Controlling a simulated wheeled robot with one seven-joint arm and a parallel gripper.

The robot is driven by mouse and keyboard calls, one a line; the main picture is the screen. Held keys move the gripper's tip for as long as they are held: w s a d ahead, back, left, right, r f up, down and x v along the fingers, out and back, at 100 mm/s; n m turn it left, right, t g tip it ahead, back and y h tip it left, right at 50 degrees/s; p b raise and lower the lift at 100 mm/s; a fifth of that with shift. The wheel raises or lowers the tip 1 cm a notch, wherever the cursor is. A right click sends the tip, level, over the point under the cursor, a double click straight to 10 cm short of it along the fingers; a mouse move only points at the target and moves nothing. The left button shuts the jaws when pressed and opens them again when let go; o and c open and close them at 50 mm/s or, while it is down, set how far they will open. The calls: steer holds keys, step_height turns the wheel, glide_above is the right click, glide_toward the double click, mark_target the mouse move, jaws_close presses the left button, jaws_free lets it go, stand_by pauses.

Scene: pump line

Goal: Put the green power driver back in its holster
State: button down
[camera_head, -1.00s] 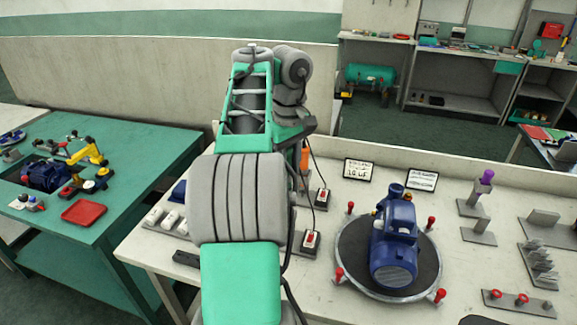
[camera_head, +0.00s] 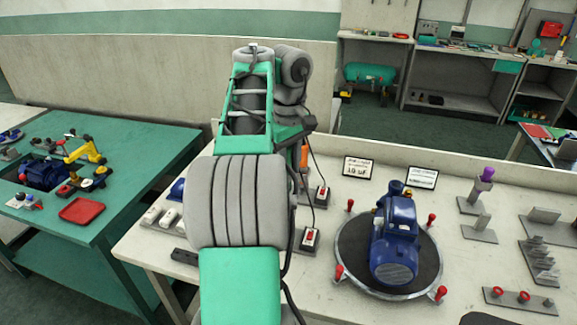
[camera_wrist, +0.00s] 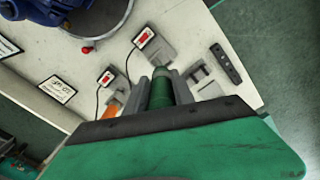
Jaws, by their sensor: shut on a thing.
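In the wrist view my gripper (camera_wrist: 160,88) is shut on the green power driver (camera_wrist: 160,97), whose dark green body shows between the two grey fingers. In the head view my own arm hides the gripper and the driver. A grey block (camera_wrist: 161,51) stands beside a red-switch box (camera_wrist: 143,38), just past the driver's tip in the wrist view. It may be the holster, but I cannot tell surely. The driver's tip looks close to this block; I cannot tell whether they touch.
An orange tool (camera_wrist: 115,103) stands left of my gripper and also shows in the head view (camera_head: 304,157). A second switch box (camera_wrist: 106,77) with a cable is near it. A blue pump (camera_head: 395,240) sits on a round turntable (camera_head: 345,255). White bottles (camera_head: 151,215) stand at the bench's left.

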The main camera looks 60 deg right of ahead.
mark_target(288, 183)
steer(key=shift+f+b, duration=2.5)
steer(key=shift+f, duration=0.05)
step_height(288, 183, down, 6)
steer(key=b, duration=0.6)
steer(key=c, duration=1)
jaws_free()
steer(key=shift+f, duration=0.1)
step_height(288, 183, up, 6)
steer(key=p, duration=0.5)
